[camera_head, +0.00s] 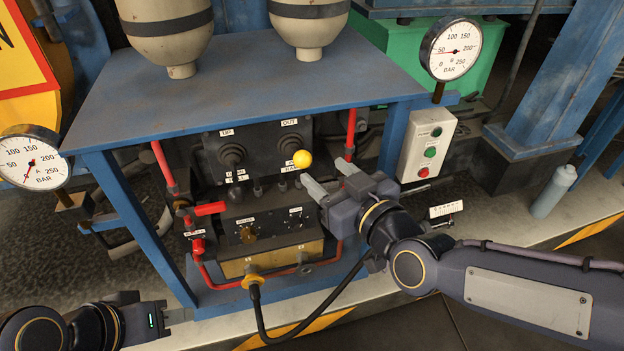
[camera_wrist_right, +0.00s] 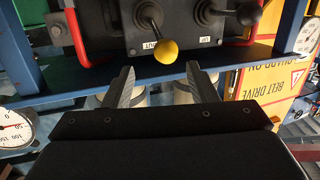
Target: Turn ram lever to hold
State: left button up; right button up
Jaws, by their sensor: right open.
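The ram lever has a yellow ball knob (camera_head: 302,159) and a black boot, on the dark panel under the OUT label (camera_head: 290,122). Its knob also shows in the right wrist view (camera_wrist_right: 166,50), ahead of the gap between the fingers. My right gripper (camera_head: 328,175) is open and empty, just right of and below the knob in the head view. Its two fingers show apart in the right wrist view (camera_wrist_right: 157,84), with the knob not between them. My left gripper (camera_head: 180,316) is low at the left, away from the panel; its finger opening cannot be made out.
A second lever (camera_head: 232,154) stands left under the UP label. Red pipes (camera_head: 350,130) and a red valve handle (camera_head: 208,209) flank the panel. A button box (camera_head: 426,146) and gauge B (camera_head: 451,50) are at right, gauge A (camera_head: 32,160) at left. A black hose (camera_head: 318,323) hangs below.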

aim_at(297, 153)
jog(key=shift+w+a+f+n+t+b, duration=0.15)
jog(key=shift+w+a+f+t+b, duration=0.15)
jog(key=shift+a+f, duration=0.15)
jog(key=shift+w+a+f+n+t+b, duration=0.2)
jog(key=shift+a+f+t+b, duration=0.1)
jog(key=shift+a, duration=0.1)
jog(key=shift+w+a+r, duration=0.15)
jog(key=shift+w, duration=0.1)
pick_arm(q)
jog(key=f, duration=0.2)
jog(key=w+f+b, duration=0.1)
jog(key=shift+d+f, duration=0.2)
jog(key=shift+f, duration=0.15)
pick_arm(e)
jog(key=x, duration=0.7)
jog(key=shift+r, duration=0.2)
jog(key=shift+w, duration=0.15)
grip_shut()
